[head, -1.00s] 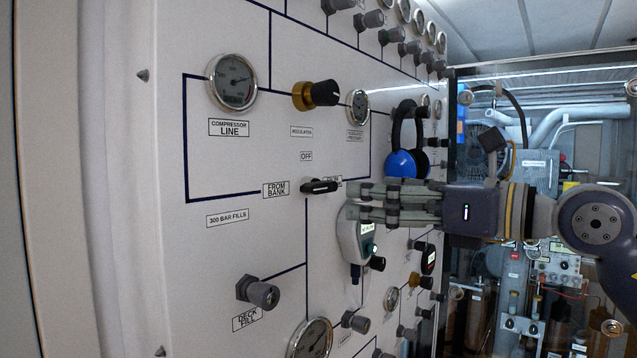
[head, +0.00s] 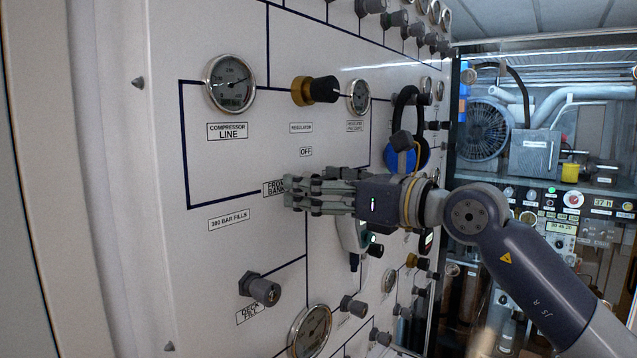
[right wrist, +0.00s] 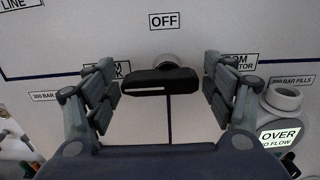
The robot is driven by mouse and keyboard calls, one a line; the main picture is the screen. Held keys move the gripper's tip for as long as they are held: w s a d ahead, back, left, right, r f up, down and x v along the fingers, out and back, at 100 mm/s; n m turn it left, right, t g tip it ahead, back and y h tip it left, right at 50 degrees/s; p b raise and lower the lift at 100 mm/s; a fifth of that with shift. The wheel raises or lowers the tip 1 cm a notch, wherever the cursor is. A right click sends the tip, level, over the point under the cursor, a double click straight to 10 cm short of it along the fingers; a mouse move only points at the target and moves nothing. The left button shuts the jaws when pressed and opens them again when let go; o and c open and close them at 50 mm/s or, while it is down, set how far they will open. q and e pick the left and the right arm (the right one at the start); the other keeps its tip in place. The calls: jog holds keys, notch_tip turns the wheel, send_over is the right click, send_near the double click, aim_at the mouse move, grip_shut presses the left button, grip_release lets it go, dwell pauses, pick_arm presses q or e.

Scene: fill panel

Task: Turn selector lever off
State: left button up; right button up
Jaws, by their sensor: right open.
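The black selector lever (right wrist: 160,82) lies crosswise on its round hub in the right wrist view, with a white line on its left part pointing left. The OFF label (right wrist: 165,20) is above it; the OFF label also shows in the head view (head: 306,152). My right gripper (right wrist: 160,95) is open, one finger on each side of the lever, with gaps on both sides. In the head view my right gripper (head: 290,192) covers the lever and part of the FROM BANK label (head: 273,188). My left gripper is not in view.
A gold and black regulator knob (head: 314,90) sticks out above, between two gauges. A grey deck fill knob (head: 262,290) juts out below. Blue headphones (head: 402,160) and a white handheld device (head: 352,236) hang close to my right arm. The panel left of my fingers is mostly flat and clear.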

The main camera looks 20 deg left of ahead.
jog(key=shift+c, duration=0.3)
jog(key=c, duration=1)
jog(key=m+b, duration=0.3)
jog(key=shift+s+m+b, duration=0.1)
jog(key=shift+m+b, duration=0.2)
jog(key=shift+m, duration=0.1)
jog(key=m+b, duration=0.2)
jog(key=m, duration=0.1)
jog(key=m+b, duration=0.1)
jog(key=shift+r, duration=0.25)
jog(key=m+b, duration=0.4)
jog(key=m, duration=0.2)
jog(key=shift+r, duration=0.2)
jog(key=shift+w+d+r+m+b, duration=0.15)
jog(key=shift+m+b, duration=0.4)
jog(key=shift+m, duration=0.45)
jog(key=shift+w+a+r+m+b, duration=0.1)
jog(key=shift+m+b, duration=0.45)
jog(key=shift+m, duration=0.45)
